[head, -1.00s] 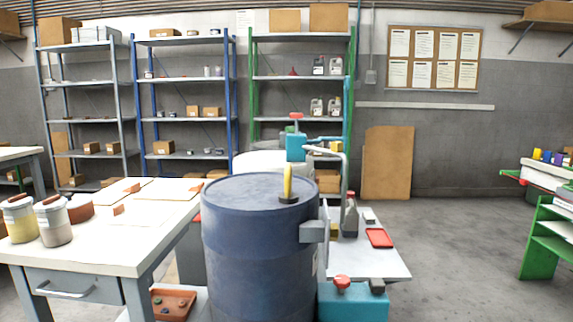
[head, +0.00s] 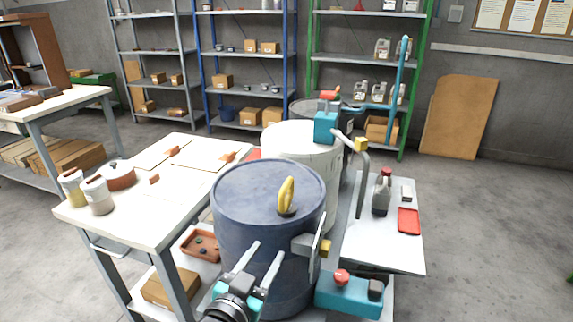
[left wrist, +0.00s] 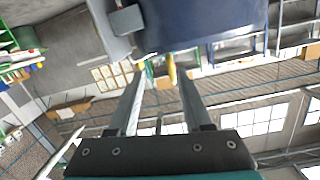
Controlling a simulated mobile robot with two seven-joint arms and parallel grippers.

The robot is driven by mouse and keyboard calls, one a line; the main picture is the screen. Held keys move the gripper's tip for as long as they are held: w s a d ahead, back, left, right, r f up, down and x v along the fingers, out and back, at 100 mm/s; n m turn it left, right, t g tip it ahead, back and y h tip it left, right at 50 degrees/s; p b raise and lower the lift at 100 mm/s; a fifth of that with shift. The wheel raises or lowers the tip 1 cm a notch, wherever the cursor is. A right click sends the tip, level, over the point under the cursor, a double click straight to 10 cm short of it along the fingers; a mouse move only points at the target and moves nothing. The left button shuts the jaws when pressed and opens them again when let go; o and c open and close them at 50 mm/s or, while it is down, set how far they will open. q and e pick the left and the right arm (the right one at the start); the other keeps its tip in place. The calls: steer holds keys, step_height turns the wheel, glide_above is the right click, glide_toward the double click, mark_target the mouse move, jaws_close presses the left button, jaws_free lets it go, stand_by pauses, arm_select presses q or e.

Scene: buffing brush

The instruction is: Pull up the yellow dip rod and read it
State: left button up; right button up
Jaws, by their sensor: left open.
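The yellow dip rod (head: 286,194) stands upright in a dark fitting on the lid of the dark blue drum (head: 262,228). My left gripper (head: 253,264) is in front of the drum, below the lid's near rim, open and empty, with its fingers apart. It is not touching the rod. In the left wrist view the yellow rod (left wrist: 171,70) shows beyond and between the open fingers (left wrist: 158,95), beside the blue drum (left wrist: 205,22). No reading on the rod can be made out. My right gripper is not in view.
A workbench (head: 150,215) is at left, a low table (head: 385,250) at right. Open floor lies further right.

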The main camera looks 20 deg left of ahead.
arm_select(q)
steer(key=t+p, duration=0.1)
steer(key=p, duration=0.2)
glide_toward(287, 182)
steer(key=w+b, duration=0.1)
steer(key=w, duration=0.2)
steer(key=w+b, duration=0.1)
steer(key=w, duration=0.2)
steer(key=w+f+b, duration=0.1)
steer(key=w, duration=0.3)
steer(key=shift+d, duration=0.3)
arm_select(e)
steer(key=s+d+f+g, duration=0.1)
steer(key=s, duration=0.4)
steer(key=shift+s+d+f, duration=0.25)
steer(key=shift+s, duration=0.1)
arm_select(q)
steer(key=shift+s, duration=0.1)
jaws_close()
